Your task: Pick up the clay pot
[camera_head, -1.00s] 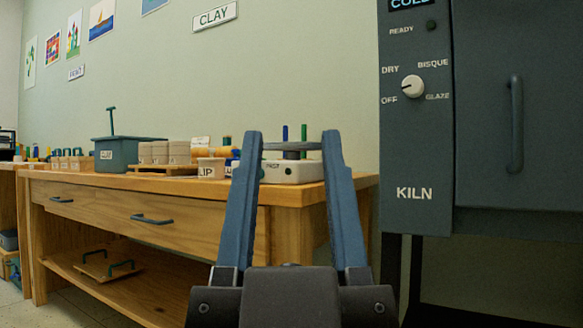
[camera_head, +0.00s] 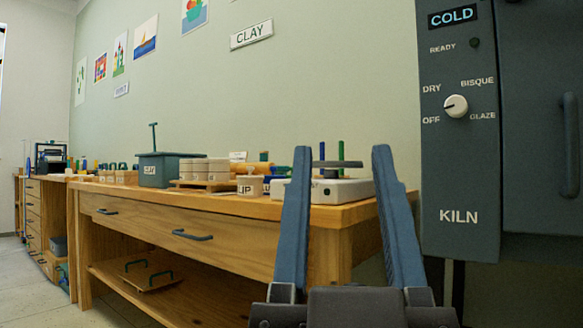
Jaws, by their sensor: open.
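My gripper (camera_head: 342,152) is open and empty, its two long blue fingers pointing up in front of the right end of a wooden worktable (camera_head: 370,212). I cannot tell for sure which thing is the clay pot.
A dark grey kiln (camera_head: 480,185) stands close on the right. A teal bin (camera_head: 160,171) with an upright handle is on the table. Drawers and a lower shelf (camera_head: 120,285) face me. Floor (camera_head: 30,285) is clear at the lower left.

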